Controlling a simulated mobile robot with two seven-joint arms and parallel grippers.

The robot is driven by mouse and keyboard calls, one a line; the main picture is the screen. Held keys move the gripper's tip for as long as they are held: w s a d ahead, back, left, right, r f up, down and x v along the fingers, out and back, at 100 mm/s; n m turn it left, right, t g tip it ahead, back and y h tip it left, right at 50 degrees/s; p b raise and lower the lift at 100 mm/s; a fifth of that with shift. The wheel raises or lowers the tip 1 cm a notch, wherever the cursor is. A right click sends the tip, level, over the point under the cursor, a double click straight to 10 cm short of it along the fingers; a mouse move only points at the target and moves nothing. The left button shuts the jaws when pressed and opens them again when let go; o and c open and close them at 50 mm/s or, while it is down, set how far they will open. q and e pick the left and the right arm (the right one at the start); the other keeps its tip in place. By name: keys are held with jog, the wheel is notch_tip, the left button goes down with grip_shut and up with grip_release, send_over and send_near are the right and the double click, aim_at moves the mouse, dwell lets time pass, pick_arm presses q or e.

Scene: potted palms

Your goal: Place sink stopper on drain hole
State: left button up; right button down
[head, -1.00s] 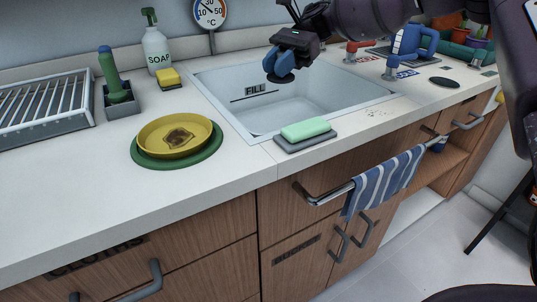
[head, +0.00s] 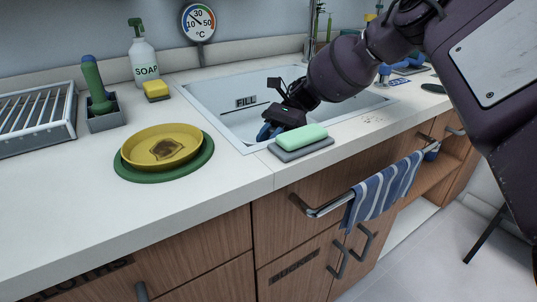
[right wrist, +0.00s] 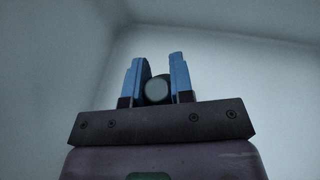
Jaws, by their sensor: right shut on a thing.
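My right gripper (head: 267,132) is low inside the white sink (head: 215,108), near its front left wall. In the right wrist view its two blue fingers (right wrist: 159,78) are shut on the sink stopper (right wrist: 157,91), whose round grey end shows between them. In the head view the stopper is hidden behind the sink's front edge and the gripper. The drain hole shows in neither view, so I cannot tell how the stopper lies to it. My left gripper is not in view.
A striped towel (head: 385,190) hangs below.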

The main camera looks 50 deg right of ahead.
notch_tip(320, 180, down, 4)
jog(key=shift+f+b, duration=0.1)
jog(key=shift+b, duration=0.3)
jog(key=shift+r, duration=0.2)
jog(key=shift+f, duration=0.15)
jog(key=c, duration=1)
grip_release()
jog(key=shift+d+r, duration=0.2)
jog(key=shift+d, duration=0.05)
jog(key=shift+v, duration=3.5)
